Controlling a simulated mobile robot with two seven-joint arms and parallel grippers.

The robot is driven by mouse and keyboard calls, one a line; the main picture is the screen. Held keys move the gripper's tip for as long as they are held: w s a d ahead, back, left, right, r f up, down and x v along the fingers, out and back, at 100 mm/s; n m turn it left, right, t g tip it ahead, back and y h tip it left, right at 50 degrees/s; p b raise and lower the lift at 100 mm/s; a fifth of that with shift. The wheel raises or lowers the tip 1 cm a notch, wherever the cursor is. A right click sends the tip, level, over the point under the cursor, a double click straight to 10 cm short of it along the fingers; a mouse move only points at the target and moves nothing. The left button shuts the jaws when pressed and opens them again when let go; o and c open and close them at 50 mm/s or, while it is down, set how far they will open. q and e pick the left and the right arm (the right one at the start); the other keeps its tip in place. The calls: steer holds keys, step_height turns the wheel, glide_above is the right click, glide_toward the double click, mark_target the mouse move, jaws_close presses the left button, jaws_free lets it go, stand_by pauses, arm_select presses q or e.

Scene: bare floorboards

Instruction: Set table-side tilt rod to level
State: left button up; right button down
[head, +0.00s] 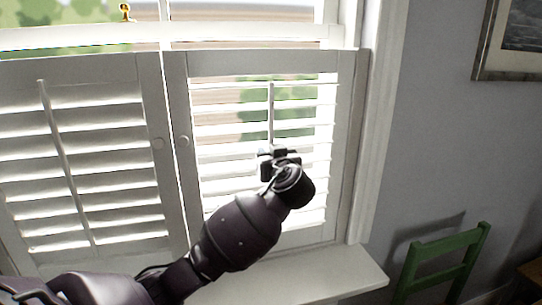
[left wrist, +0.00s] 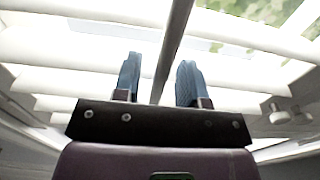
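The right shutter panel (head: 178,120), on the side of the wooden table, has a thin vertical tilt rod (head: 271,108) in front of its white louvers (head: 220,118). Daylight and greenery show through gaps between these louvers. My left gripper (head: 279,156) is at the lower part of this rod. In the left wrist view, the rod (left wrist: 172,45) runs between my two blue fingertips (left wrist: 158,82), with a gap to each, so the gripper is open around it. The rod's lower end is hidden by my gripper. My right gripper is out of view.
The left shutter panel (head: 100,130) has its own slanting tilt rod (head: 62,150). A white sill (head: 330,278) runs below. A green chair (head: 440,258) and a wooden table edge (head: 531,271) stand at the right. A small golden figure (head: 125,11) stands above the left panel.

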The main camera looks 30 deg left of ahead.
arm_select(q)
steer(key=b+v, duration=0.1)
steer(key=v, duration=1)
steer(key=shift+a, duration=0.1)
